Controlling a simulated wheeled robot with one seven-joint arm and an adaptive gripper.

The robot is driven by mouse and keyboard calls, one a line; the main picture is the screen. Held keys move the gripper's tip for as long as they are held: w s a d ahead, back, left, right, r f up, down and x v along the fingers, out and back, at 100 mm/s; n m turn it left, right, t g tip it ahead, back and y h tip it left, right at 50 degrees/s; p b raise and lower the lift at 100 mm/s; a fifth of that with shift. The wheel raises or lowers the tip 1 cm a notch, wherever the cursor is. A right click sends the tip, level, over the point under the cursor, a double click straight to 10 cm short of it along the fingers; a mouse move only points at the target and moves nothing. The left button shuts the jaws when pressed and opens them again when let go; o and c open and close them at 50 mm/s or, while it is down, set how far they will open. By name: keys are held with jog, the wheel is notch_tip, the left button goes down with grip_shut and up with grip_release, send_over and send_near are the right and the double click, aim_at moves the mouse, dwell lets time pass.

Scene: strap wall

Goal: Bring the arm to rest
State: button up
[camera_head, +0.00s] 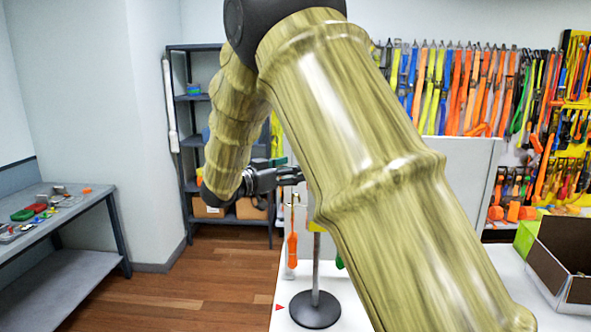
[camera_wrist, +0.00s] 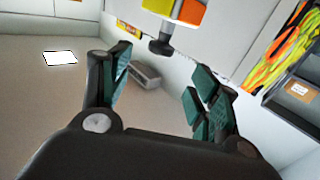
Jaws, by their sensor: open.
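My arm, with wood-like yellow-green links, crosses the middle of the head view and hides much of what is behind it. My gripper (camera_head: 289,176) is held raised above the white table, its fingers pointing right. In the wrist view my gripper (camera_wrist: 160,72) shows two dark green-padded fingers spread wide apart, with nothing between the pads. A black round-based stand (camera_head: 315,310) with a thin pole is on the table below; its upper part is partly behind my arm. An orange-ended strap or tool (camera_head: 292,250) hangs beside the pole, below my gripper.
An upright grey panel (camera_head: 465,165) stands behind the table. An open dark-sided box (camera_head: 562,240) sits at the right. Coloured straps (camera_head: 455,85) hang on the back wall. A grey shelf rack (camera_head: 188,125) is behind my arm; a side table (camera_head: 75,225) holds small items. Floor between is clear.

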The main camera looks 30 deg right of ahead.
jog(key=shift+f, duration=0.1)
dwell(0.3)
notch_tip(320, 180, down, 16)
jog(key=f+n+t+y+b, duration=0.1)
jog(key=n+t+y, duration=0.2)
jog(key=n+t, duration=0.15)
jog(key=s+a+f+n+y+b, duration=0.15)
jog(key=s+f, duration=0.25)
jog(key=f, duration=0.7)
jog(key=s+a+f+n+y, duration=0.2)
jog(key=s+f+n+y, duration=0.15)
jog(key=f, duration=0.65)
jog(key=s+a+f+n+y+b, duration=0.15)
jog(key=s+f, duration=0.25)
jog(key=f, duration=0.7)
jog(key=s+a+f+n+g+y+b, duration=0.1)
jog(key=s+a+f+g+y, duration=0.15)
jog(key=s+f, duration=0.65)
jog(key=s+a+f+n+g+y+b, duration=0.1)
jog(key=s+a+f+n+g+y, duration=0.15)
jog(key=s+f, duration=0.65)
jog(key=s+a+f+g+y, duration=0.1)
jog(key=s+a+g, duration=0.1)
jog(key=s, duration=0.9)
jog(key=s+a+f+g+y, duration=0.2)
jog(key=s, duration=1)
jog(key=shift+a+f+b, duration=0.2)
jog(key=shift+a+b, duration=0.1)
jog(key=shift+b, duration=0.1)
jog(key=shift+g, duration=0.25)
